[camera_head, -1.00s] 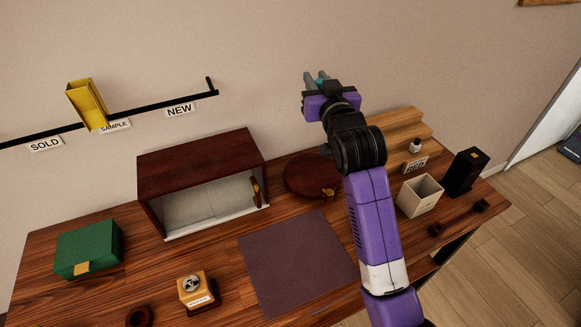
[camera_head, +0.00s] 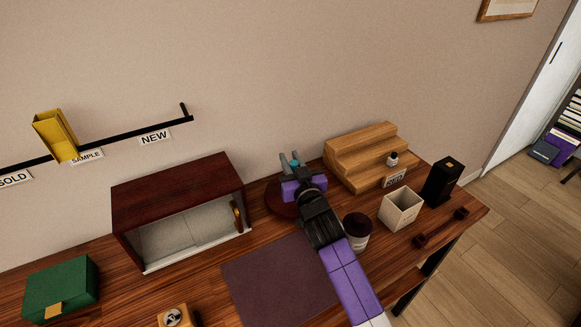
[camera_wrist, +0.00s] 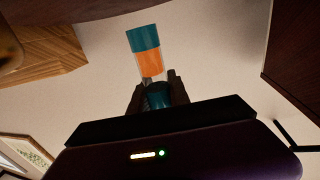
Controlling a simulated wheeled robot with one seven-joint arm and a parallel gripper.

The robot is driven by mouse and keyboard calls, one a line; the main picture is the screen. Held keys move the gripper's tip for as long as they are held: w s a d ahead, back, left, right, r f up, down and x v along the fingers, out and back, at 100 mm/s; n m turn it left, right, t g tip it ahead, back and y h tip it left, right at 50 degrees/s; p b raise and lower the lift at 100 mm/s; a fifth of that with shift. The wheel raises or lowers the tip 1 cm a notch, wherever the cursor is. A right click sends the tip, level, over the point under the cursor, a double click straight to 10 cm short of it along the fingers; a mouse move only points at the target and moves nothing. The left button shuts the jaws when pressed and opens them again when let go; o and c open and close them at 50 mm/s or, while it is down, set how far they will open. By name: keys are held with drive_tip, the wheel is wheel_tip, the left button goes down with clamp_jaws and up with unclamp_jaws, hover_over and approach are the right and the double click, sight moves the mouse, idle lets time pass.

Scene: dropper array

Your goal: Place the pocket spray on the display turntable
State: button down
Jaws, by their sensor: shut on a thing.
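The pocket spray (camera_wrist: 150,62) is a slim bottle with a teal end, an orange band and a clear part. My gripper (camera_wrist: 155,90) is shut on its lower end in the wrist view. In the head view my gripper (camera_head: 290,163) points away from me over the display turntable, and only a bit of teal shows at its tips. The display turntable (camera_head: 273,200) is a dark red-brown disc on the table, partly hidden by my gripper. I cannot tell the height of the spray above it.
A dark wooden display box (camera_head: 180,190) stands left of the turntable, and a stepped wooden riser (camera_head: 350,165) stands right. A dark round jar (camera_head: 356,232), a cream bin (camera_head: 400,210) and a black box (camera_head: 443,180) are to the right. A purple mat (camera_head: 270,285) lies in front.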

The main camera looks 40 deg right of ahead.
drive_tip(key=shift+f, duration=1.05)
drive_tip(key=shift+f+b, duration=0.2)
drive_tip(key=shift+b, duration=0.2)
drive_tip(key=c, duration=1.2)
unclamp_jaws()
drive_tip(key=shift+c, duration=0.2)
drive_tip(key=shift+r, duration=0.15)
drive_tip(key=shift+r+p, duration=0.15)
drive_tip(key=shift+p, duration=0.2)
drive_tip(key=b+v, duration=0.1)
drive_tip(key=v, duration=0.4)
drive_tip(key=b+v, duration=0.1)
drive_tip(key=v, duration=0.4)
drive_tip(key=shift+s+f+b, duration=0.25)
drive_tip(key=shift+s+b, duration=0.05)
drive_tip(key=shift+b, duration=0.1)
drive_tip(key=shift+v, duration=0.75)
drive_tip(key=shift+w+a+r, duration=0.1)
drive_tip(key=shift+r, duration=0.05)
